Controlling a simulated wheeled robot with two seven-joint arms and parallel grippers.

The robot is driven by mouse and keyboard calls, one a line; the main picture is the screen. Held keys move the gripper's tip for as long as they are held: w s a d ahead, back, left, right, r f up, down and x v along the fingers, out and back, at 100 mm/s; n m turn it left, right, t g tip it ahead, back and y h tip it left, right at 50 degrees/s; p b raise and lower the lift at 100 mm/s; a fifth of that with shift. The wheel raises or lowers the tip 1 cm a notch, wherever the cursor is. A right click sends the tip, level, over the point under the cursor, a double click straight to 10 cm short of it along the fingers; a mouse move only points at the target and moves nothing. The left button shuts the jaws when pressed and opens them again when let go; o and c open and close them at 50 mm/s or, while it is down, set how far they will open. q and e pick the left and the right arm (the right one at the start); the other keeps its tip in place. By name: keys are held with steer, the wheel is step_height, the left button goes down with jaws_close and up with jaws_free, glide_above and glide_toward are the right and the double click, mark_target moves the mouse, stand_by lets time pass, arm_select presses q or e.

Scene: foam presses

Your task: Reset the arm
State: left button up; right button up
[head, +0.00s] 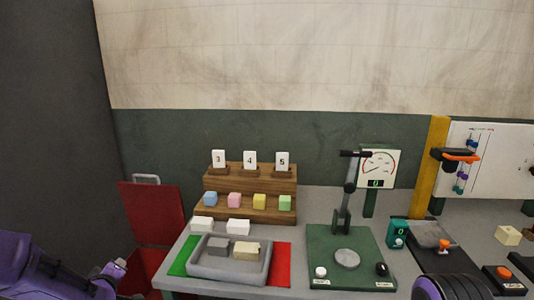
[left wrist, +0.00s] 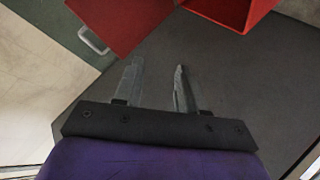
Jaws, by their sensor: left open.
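My left arm is purple and comes in at the lower left of the head view, left of the table (head: 172,281). In the left wrist view my left gripper (left wrist: 157,80) is open, with two grey fingers apart and nothing between them. It points over the dark floor, near a red bin (left wrist: 235,12) with its red lid (left wrist: 120,22). In the head view the left fingertips are not clear. A purple and black part of mine shows at the lower right of the head view; no right gripper fingers are visible there.
The red lid (head: 152,213) stands raised left of the table. A grey tray (head: 230,278) holds a grey and a cream block. Behind it a wooden stepped rack (head: 250,180) bears coloured cubes and numbered cards. A green press (head: 335,240) with a lever and gauge stands to the right.

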arm_select(q)
steer(key=s+d+f+m+g+b, duration=0.1)
steer(key=s+d+f+m+g, duration=0.1)
steer(key=s+d+f, duration=0.4)
steer(key=s+d+f+m+g+b, duration=0.1)
steer(key=s+d+f+m, duration=0.1)
steer(key=s+f, duration=0.75)
steer(key=s+d+f+m+g, duration=0.1)
steer(key=s+d+f, duration=0.1)
steer(key=s+f, duration=0.2)
steer(key=s+d+f+m+g+h, duration=0.1)
steer(key=s+f, duration=0.3)
steer(key=s, duration=0.6)
steer(key=s+d+f+m+g+b, duration=0.1)
steer(key=s+d+f+g, duration=0.1)
steer(key=s, duration=0.5)
step_height(320, 180, down, 2)
steer(key=shift+s+d+f+g+h, duration=0.15)
steer(key=shift+d+f+g+h, duration=0.2)
steer(key=shift+g, duration=0.35)
